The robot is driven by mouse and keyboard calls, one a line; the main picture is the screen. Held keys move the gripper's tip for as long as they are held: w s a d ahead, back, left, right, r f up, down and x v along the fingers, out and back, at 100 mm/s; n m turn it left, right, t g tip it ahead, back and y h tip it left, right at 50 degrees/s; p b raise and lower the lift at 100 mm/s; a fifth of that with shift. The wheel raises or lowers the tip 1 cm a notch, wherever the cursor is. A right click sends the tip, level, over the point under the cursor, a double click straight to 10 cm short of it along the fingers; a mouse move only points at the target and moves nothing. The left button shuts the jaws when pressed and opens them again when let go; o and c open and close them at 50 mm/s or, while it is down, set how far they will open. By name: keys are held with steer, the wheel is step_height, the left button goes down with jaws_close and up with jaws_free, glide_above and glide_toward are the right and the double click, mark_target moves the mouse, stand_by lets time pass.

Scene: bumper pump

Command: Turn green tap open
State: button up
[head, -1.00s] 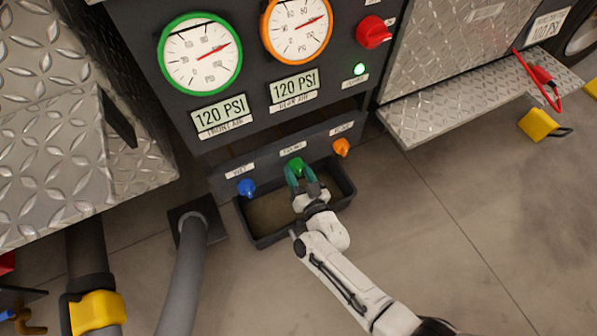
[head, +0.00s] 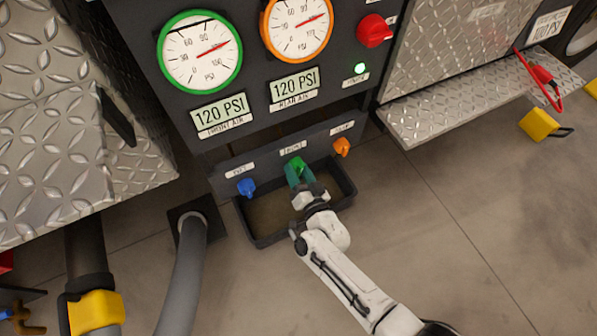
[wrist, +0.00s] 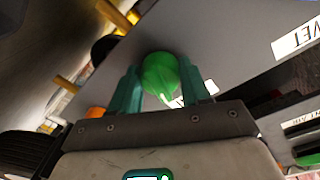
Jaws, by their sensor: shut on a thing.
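The green tap (head: 297,164) is the middle one of three taps on the dark lower panel, under a white label. In the wrist view the tap (wrist: 160,75) shows as a rounded green knob between my two teal fingers. My gripper (head: 298,175) is shut on the tap, with one finger on each side of it. The fingers hide part of the tap in the head view.
The blue tap (head: 246,187) is to the left and the orange tap (head: 342,147) to the right. A dark tray (head: 262,240) lies below. Gauges (head: 200,52) are above. A grey hose (head: 185,270) stands left; open floor is at right.

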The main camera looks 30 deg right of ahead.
steer(key=m, duration=0.3)
steer(key=shift+m+b, duration=0.3)
steer(key=m+b, duration=0.1)
steer(key=m, duration=0.2)
steer(key=shift+y, duration=0.3)
steer(key=m+b, duration=0.1)
steer(key=m, duration=0.3)
steer(key=shift+r+m+g, duration=0.15)
steer(key=shift+m+g, duration=0.15)
steer(key=shift+m+y+b, duration=0.3)
steer(key=shift+m+b, duration=0.35)
steer(key=shift+m, duration=0.55)
steer(key=shift+r, duration=0.1)
steer(key=o, duration=1.1)
steer(key=shift+c, duration=0.2)
steer(key=s+p, duration=0.1)
steer(key=s, duration=0.9)
steer(key=shift+s+r, duration=0.35)
steer(key=shift+s, duration=0.05)
